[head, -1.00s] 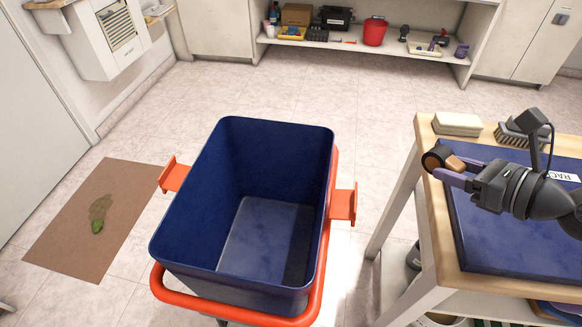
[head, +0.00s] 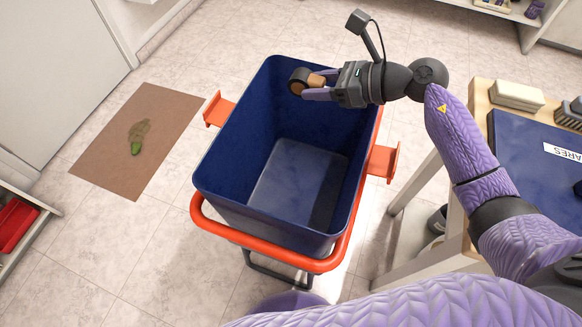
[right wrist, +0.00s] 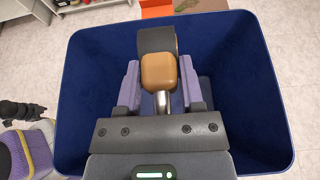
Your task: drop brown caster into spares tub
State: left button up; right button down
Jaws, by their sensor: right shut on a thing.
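The brown caster (head: 316,80) has a brown block, a dark wheel and, in the right wrist view (right wrist: 158,70), a metal stem. My right gripper (head: 319,88) is shut on it, with a purple finger on each side in the right wrist view (right wrist: 160,88). The open blue tub (head: 222,192) stands in an orange-railed cart. The caster is held over the tub's far part, and the tub's visible floor looks empty. The height of the caster above the rim is hard to tell. My left gripper is not in view.
Orange brackets (head: 382,161) stick out from the tub's sides. At right, a wooden-edged table (head: 481,105) bears a blue panel (head: 520,140) with a partly hidden label ending in "ARES", and a pale block (head: 517,95). A brown mat (head: 110,165) lies on the floor at left.

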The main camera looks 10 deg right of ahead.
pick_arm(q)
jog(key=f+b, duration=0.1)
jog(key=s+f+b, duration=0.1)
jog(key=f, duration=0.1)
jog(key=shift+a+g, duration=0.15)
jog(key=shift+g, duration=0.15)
pick_arm(e)
notch_tip(320, 180, down, 4)
jog(key=shift+f, duration=0.2)
jog(key=shift+c, duration=1.2)
grip_release()
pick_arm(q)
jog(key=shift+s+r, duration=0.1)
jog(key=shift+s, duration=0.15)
pick_arm(e)
jog(key=shift+o, duration=0.5)
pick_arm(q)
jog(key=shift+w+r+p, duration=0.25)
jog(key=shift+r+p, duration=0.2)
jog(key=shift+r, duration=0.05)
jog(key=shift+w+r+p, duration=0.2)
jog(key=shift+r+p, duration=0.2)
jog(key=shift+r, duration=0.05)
pick_arm(e)
jog(key=v, duration=1)
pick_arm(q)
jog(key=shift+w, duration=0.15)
